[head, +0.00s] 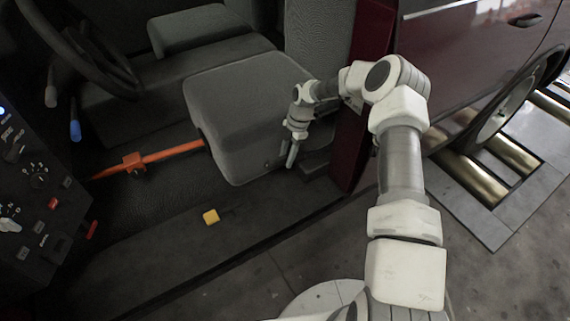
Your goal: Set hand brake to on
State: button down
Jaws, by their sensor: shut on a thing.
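My arm reaches from the lower right into the open cab of a dark red vehicle. My gripper (291,158) points down at the right side of the grey seat (240,125), close against it. Its fingers look closed, and what lies between them is too small and hidden to make out. I cannot clearly pick out the hand brake. A dark low part (318,163) shows beside the seat just right of my gripper, and I cannot tell whether it belongs to the hand brake.
An orange bar (175,151) runs from the seat toward the console (40,185) with switches. A steering wheel (95,60) and two levers, one with a blue end (75,130), are upper left. The dark red pillar (365,120) stands close to my arm.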

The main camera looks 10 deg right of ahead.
jog(key=shift+w+d+r+g+y, duration=0.15)
jog(key=shift+d+r+y, duration=0.15)
jog(key=shift+r, duration=0.3)
jog(key=shift+w+d+r+g+y, duration=0.1)
jog(key=shift+d+r+g+y, duration=0.1)
jog(key=shift+r+y, duration=0.25)
jog(key=shift+w+d+r+g+y, duration=0.15)
jog(key=shift+d+r+y, duration=0.1)
jog(key=shift+r, duration=0.45)
jog(key=c, duration=0.5)
grip_release()
jog(key=shift+s+f, duration=0.1)
